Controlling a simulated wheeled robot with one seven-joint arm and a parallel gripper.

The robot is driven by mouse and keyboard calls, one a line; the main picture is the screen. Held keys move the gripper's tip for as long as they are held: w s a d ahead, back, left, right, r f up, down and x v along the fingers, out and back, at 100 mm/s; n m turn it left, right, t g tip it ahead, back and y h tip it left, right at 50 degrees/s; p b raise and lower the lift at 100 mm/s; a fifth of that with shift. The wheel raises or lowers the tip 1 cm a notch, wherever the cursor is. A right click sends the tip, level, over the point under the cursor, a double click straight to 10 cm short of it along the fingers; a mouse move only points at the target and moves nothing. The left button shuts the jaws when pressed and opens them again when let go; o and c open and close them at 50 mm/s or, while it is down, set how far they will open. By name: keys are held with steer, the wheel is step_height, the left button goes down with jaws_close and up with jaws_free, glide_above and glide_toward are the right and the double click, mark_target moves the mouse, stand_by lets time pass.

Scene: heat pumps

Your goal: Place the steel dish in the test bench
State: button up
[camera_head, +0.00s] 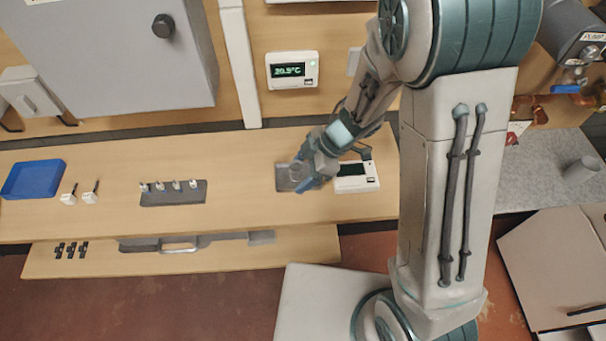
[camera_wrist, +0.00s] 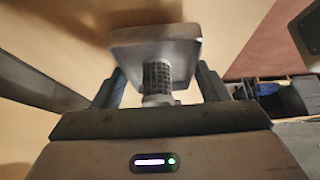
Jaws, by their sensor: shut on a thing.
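My gripper (camera_head: 305,181) is over the middle of the wooden bench. In the wrist view my gripper (camera_wrist: 161,78) has its two dark fingers on either side of a grey metal piece (camera_wrist: 155,48), taken to be the steel dish. The piece has a flat, squarish end beyond the fingertips and a dark ribbed stem between them. In the head view a grey shape (camera_head: 285,178) shows beside my fingers; I cannot tell whether it is the held piece or a surface below it. A white unit with a dark display (camera_head: 355,178), perhaps part of the test bench, stands just right of my gripper.
A dark tray with several small pieces (camera_head: 173,198), two white pieces (camera_head: 90,197) and a blue tray (camera_head: 33,179) are to the left. A grey cabinet (camera_head: 115,60) and a temperature display (camera_head: 292,70) are on the wall. A lower shelf (camera_head: 200,262) runs beneath.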

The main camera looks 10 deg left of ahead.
steer(key=shift+f, duration=0.95)
steer(key=shift+f, duration=0.15)
steer(key=o, duration=1.1)
